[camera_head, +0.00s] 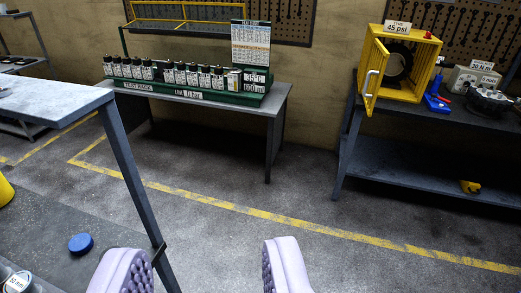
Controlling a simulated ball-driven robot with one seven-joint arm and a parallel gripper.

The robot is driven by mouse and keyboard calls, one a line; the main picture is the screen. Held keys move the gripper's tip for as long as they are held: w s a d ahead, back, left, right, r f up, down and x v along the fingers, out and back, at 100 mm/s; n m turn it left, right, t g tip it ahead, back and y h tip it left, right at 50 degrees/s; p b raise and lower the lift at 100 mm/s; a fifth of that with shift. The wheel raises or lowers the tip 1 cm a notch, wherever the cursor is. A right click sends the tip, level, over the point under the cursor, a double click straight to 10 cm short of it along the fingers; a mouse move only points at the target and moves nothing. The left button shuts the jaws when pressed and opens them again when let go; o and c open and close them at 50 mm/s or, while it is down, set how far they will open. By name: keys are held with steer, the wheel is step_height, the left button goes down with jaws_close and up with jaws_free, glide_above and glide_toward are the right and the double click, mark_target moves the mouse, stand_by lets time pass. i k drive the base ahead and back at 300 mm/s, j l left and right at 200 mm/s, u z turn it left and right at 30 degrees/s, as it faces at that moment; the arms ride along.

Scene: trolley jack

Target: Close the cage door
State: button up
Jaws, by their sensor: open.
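The yellow cage (420,66) stands on a dark workbench at the upper right, with a black tyre (397,62) inside it. Its yellow-framed door (372,88) stands open at the cage's left side, swung out toward me. A pale handle (369,84) is on the door. My gripper (205,275) is at the bottom of the view, its two pale purple padded fingers wide apart with nothing between them. It is far from the cage and not touching it.
The workbench (430,165) also carries a blue tool (436,100) and grey equipment right of the cage. A test rack bench (190,94) stands at the back. A table (50,98) is close on the left. The middle floor is clear.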

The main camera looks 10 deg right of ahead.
mark_target(379, 56)
steer(key=i+j+z, duration=0.2)
steer(key=i+z, duration=0.25)
steer(key=i, duration=0.25)
steer(key=i+j+z, duration=0.4)
steer(key=i, duration=0.25)
steer(key=i+j+z, duration=0.45)
steer(key=i+j, duration=0.15)
steer(key=i+u, duration=0.25)
steer(key=i, duration=0.45)
steer(key=i+l+u, duration=0.2)
steer(key=i, duration=0.5)
